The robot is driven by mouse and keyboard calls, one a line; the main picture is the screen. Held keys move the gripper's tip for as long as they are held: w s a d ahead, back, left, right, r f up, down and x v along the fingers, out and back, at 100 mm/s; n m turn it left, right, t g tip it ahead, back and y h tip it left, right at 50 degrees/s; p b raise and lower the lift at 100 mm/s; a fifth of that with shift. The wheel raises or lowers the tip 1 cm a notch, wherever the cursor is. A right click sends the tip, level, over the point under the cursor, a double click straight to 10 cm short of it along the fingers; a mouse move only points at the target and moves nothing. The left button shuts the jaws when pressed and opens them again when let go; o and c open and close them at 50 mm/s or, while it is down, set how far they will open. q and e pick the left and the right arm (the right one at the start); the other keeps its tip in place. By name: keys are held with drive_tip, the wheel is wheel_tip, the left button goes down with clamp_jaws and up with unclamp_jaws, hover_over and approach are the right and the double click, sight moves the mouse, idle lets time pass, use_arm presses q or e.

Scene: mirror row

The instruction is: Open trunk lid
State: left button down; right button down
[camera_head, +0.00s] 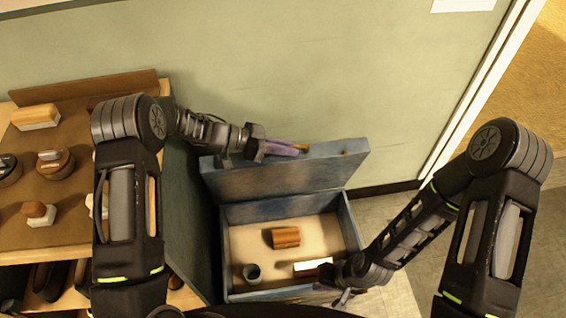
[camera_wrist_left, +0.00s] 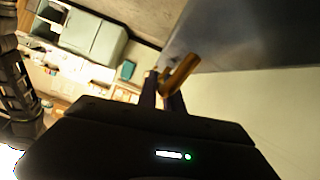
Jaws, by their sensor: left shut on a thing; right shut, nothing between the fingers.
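The blue-grey trunk (camera_head: 352,222) stands on the floor against the green wall, and its cream interior shows. Its lid (camera_head: 285,180) is raised, standing steeply at the back of the box. My left gripper (camera_head: 300,148) is at the lid's top edge, shut on a brass handle, which shows clearly in the left wrist view (camera_wrist_left: 182,72); the fingers partly hide the handle in the head view. My right gripper (camera_head: 343,297) is shut and empty at the trunk's front right corner; I cannot tell whether it touches the trunk.
Inside the trunk are a brown ribbed block (camera_head: 285,237), a dark cup (camera_head: 252,273) and a white item (camera_head: 312,265). A wooden shelf (camera_head: 75,170) with brushes and tins stands at left. Floor at right (camera_head: 400,300) is clear beside a doorway.

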use_arm(q)
drive_tip(key=shift+w+a+r+n+g, duration=0.15)
drive_tip(key=shift+w+a+n, duration=0.1)
drive_tip(key=shift+w, duration=0.6)
drive_tip(key=shift+w+a+r+n+g, duration=0.1)
drive_tip(key=shift+w+a+n+g, duration=0.1)
drive_tip(key=shift+w, duration=0.6)
drive_tip(key=c, duration=1.8)
unclamp_jaws()
drive_tip(key=shift+o, duration=0.2)
drive_tip(key=shift+r, duration=0.1)
